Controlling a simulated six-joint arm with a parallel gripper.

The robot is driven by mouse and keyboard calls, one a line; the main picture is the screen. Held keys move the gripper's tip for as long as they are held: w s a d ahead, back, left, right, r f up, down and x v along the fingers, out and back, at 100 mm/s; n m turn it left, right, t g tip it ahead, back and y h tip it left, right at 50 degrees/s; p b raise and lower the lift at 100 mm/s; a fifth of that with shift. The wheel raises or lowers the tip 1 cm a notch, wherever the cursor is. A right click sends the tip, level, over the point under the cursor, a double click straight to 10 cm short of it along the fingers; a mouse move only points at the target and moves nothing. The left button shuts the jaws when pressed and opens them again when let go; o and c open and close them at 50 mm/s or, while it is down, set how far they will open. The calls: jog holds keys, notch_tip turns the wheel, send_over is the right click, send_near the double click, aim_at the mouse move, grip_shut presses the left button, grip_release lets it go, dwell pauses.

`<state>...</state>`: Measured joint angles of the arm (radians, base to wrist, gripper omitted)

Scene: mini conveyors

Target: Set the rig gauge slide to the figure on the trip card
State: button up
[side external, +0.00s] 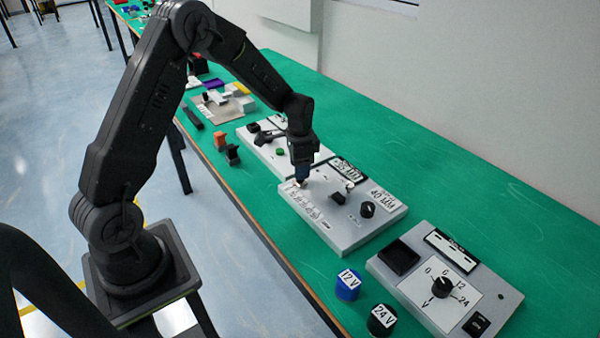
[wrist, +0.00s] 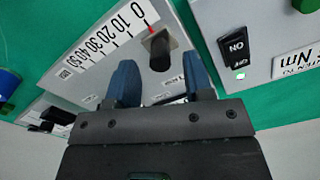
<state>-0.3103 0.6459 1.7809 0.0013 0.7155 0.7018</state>
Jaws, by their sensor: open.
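The rig is a light grey box (side external: 345,235) on the green bench. Its gauge scale (wrist: 100,43), marked 0 to 50, fills the upper left of the wrist view and also shows in the side view (side external: 303,204). The dark slide knob (wrist: 160,50) has a red pointer line near the 0 end. A white card (side external: 382,199) on the box appears to read 40 mm. My gripper (wrist: 161,80) is open, its blue fingers either side of the knob's near end in the picture; contact cannot be told. In the side view my gripper (side external: 301,181) hides the knob.
A neighbouring box has an ON/OFF rocker (wrist: 236,48) and a lit green lamp (wrist: 240,76). The rig also carries a black dial (side external: 367,209). A dial box (side external: 445,285), a blue 12 V cap (side external: 348,286) and a dark 24 V cap (side external: 382,320) stand nearer the camera.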

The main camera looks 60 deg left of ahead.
jog(key=shift+f, duration=1.2)
jog(key=shift+c, duration=0.4)
grip_shut()
